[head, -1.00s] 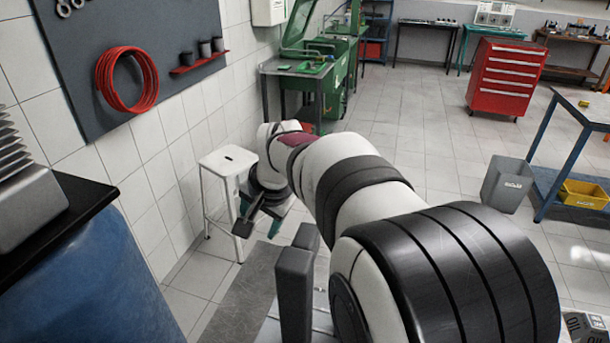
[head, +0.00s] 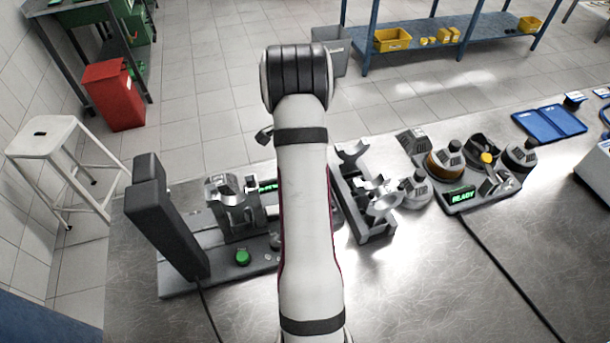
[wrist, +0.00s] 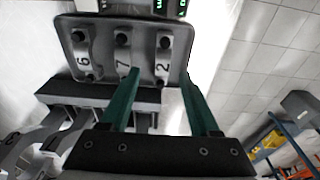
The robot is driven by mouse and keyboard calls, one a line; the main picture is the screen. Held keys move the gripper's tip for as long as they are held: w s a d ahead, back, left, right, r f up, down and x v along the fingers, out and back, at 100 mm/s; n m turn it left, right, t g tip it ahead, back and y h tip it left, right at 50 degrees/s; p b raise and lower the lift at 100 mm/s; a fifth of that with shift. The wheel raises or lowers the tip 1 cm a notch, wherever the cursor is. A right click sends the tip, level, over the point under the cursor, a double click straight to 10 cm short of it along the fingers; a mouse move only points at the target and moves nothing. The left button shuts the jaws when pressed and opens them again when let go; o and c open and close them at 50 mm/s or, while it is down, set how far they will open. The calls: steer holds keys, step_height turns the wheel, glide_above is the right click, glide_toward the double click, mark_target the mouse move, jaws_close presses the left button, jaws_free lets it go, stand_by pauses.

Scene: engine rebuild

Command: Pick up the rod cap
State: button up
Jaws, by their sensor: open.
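In the wrist view, three grey rod caps sit side by side in a grey tray (wrist: 64,30). They are marked 6 (wrist: 83,57), 7 (wrist: 122,57) and 2 (wrist: 162,57), each with dark bolt holes. My gripper (wrist: 160,78) is open, with its two green fingers apart and nothing between them. In that picture the left fingertip overlaps the lower edge of cap 7 and the right one lies by the tray's right edge; I cannot tell the height between them. In the head view my arm hides the gripper and the caps.
A rack with cradles (head: 376,230) stands right of my arm. A grey fixture with an upright post (head: 170,222) and green button (head: 243,257) stands left.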

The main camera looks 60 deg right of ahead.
steer(key=f, duration=0.5)
steer(key=shift+d, duration=0.3)
jaws_close()
